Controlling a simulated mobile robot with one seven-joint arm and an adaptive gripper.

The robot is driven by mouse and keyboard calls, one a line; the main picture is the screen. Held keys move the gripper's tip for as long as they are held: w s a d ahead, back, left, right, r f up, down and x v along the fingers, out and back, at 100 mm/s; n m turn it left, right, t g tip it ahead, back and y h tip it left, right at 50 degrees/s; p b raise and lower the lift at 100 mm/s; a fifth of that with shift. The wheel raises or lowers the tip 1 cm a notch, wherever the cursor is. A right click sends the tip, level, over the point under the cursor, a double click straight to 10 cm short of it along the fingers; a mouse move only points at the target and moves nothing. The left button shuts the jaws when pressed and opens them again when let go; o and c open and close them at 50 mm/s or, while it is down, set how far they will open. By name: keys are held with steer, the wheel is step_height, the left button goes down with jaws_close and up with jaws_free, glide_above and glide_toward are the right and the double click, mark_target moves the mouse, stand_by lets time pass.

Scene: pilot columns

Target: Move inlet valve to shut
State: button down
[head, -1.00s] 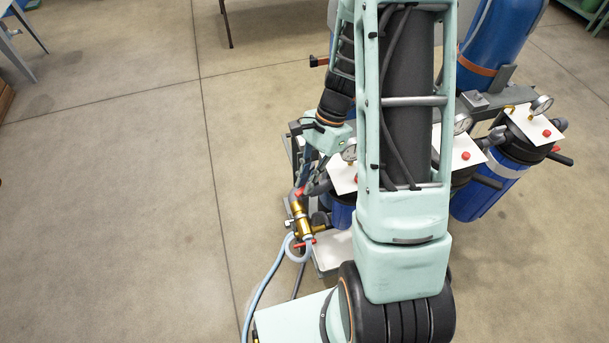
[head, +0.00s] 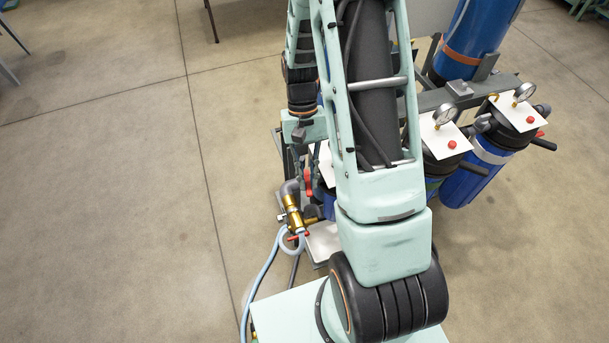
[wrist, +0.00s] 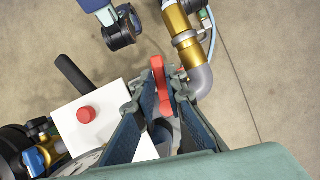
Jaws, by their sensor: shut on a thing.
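The red valve handle (wrist: 159,88) stands between my gripper's two dark finger pads in the wrist view. My gripper (wrist: 156,98) is shut on it. In the head view the red handle (head: 309,182) shows just below my gripper (head: 305,165), to the right of the grey elbow (head: 291,188). The elbow joins a brass pipe (head: 293,211), and it also shows to the right of the handle in the wrist view (wrist: 199,80). The valve body under the handle is mostly hidden by my fingers. I cannot read any valve label or its exact angle.
A white panel with a red button (wrist: 86,115) lies close to my left finger. Blue filter housings with gauges (head: 447,117) stand to the right. A pale blue hose (head: 262,282) and a small red lever (head: 299,236) sit below the brass pipe. Floor at left is clear.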

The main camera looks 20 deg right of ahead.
steer(key=shift+d+n+h, duration=0.3)
steer(key=shift+n+h, duration=0.1)
steer(key=shift+n, duration=0.6)
steer(key=c, duration=2)
jaws_free()
steer(key=shift+o, duration=0.2)
steer(key=v, duration=1.2)
